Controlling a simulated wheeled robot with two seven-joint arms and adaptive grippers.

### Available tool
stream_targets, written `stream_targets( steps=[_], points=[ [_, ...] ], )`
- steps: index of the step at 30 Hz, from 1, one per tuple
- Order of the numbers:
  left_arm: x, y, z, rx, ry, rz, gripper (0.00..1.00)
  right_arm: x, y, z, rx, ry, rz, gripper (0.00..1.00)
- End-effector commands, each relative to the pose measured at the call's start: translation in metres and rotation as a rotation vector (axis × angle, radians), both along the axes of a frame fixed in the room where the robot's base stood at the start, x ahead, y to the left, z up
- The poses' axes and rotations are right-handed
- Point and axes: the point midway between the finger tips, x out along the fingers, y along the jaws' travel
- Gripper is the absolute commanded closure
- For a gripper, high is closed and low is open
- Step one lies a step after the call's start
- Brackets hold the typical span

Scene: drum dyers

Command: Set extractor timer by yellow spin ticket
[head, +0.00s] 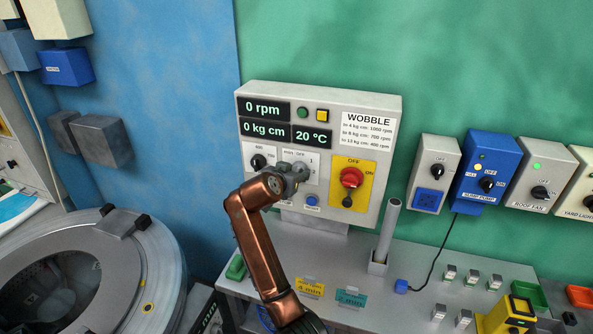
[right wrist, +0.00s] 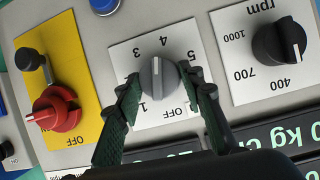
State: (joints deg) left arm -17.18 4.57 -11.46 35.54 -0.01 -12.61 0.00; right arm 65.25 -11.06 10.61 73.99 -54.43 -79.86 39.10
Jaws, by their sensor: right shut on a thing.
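The extractor control panel (head: 225,130) stands upright against the green wall. Its timer dial is mostly hidden by my right gripper (head: 295,178) in the head view. In the right wrist view, the grey timer knob (right wrist: 158,80) sits between the two fingers of my right gripper (right wrist: 160,92), which is shut on it. The dial is seen upside down, with OFF and numbers up to 5; the knob's white mark points up, about toward 4. The yellow ticket (head: 310,287) lies on the grey ledge and appears to read 4 min. My left gripper is not in view.
A red switch (head: 352,178) on a yellow plate is right of the timer; the black rpm knob (right wrist: 280,40) is on its other side. A teal ticket (head: 351,298) lies beside the yellow one. A grey post (head: 389,230) rises from the ledge. The drum (head: 140,270) is at left.

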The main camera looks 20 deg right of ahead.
Motion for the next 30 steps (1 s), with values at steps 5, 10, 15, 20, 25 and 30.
stream_targets(
  steps=[5,10,15,20,25,30],
  points=[
    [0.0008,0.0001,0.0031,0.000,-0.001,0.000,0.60,-0.0007,0.0004,-0.0028,0.047,-0.025,0.001,0.88],
    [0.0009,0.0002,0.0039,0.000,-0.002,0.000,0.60,-0.0004,0.0005,-0.0037,0.067,-0.037,0.001,0.88],
    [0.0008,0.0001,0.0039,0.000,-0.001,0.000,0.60,-0.0003,0.0005,-0.0040,0.070,-0.038,0.000,0.88],
    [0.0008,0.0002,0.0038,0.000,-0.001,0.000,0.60,-0.0003,0.0005,-0.0041,0.069,-0.037,0.001,0.88],
    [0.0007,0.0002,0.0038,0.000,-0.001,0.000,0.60,-0.0004,0.0004,-0.0035,0.068,-0.038,0.001,0.57],
    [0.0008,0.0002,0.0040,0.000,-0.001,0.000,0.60,-0.0005,-0.0002,-0.0019,0.067,-0.041,0.000,0.46]
  ],
)
